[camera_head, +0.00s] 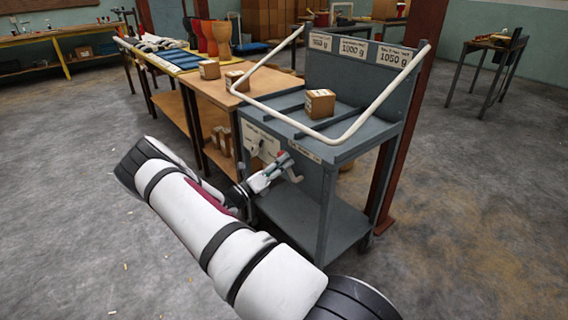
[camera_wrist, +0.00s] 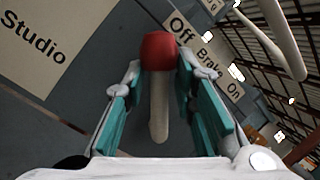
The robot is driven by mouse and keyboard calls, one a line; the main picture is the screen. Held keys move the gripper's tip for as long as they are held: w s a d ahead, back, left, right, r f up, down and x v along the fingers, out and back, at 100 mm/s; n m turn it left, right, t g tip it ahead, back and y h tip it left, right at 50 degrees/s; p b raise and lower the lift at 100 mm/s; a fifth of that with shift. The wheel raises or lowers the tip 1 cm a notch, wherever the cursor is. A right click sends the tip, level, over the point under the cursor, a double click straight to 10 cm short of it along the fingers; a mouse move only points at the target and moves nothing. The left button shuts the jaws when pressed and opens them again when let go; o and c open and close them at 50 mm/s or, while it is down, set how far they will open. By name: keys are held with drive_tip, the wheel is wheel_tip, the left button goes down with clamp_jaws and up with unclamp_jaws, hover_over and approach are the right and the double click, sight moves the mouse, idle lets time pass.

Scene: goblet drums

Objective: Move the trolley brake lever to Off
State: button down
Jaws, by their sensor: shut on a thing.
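The brake lever has a red knob and a pale shaft (camera_wrist: 159,105). In the wrist view it stands between the teal pads of my gripper (camera_wrist: 160,80), which is shut on it. The red knob sticks out past the fingertips. A label strip (camera_wrist: 208,60) reading Off, Brake, On runs beside it, and the knob lies nearest the Off end in this view. In the head view my gripper (camera_head: 280,170) is at the front panel of the grey trolley (camera_head: 300,208), and the lever is too small there to tell its angle.
A white tubular rail (camera_head: 345,133) runs around the trolley top, which bears a cardboard box (camera_head: 320,103). A wooden table (camera_head: 212,90) stands beside it on the left. A rust-red post (camera_head: 407,130) rises behind on the right. The floor in front is open.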

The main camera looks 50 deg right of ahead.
drive_tip(key=shift+w+f+n, duration=0.1)
drive_tip(key=shift+f+n, duration=0.15)
drive_tip(key=shift+n, duration=0.15)
drive_tip(key=c, duration=1.3)
unclamp_jaws()
drive_tip(key=shift+a, duration=0.1)
drive_tip(key=v, duration=1.2)
drive_tip(key=shift+r, duration=0.1)
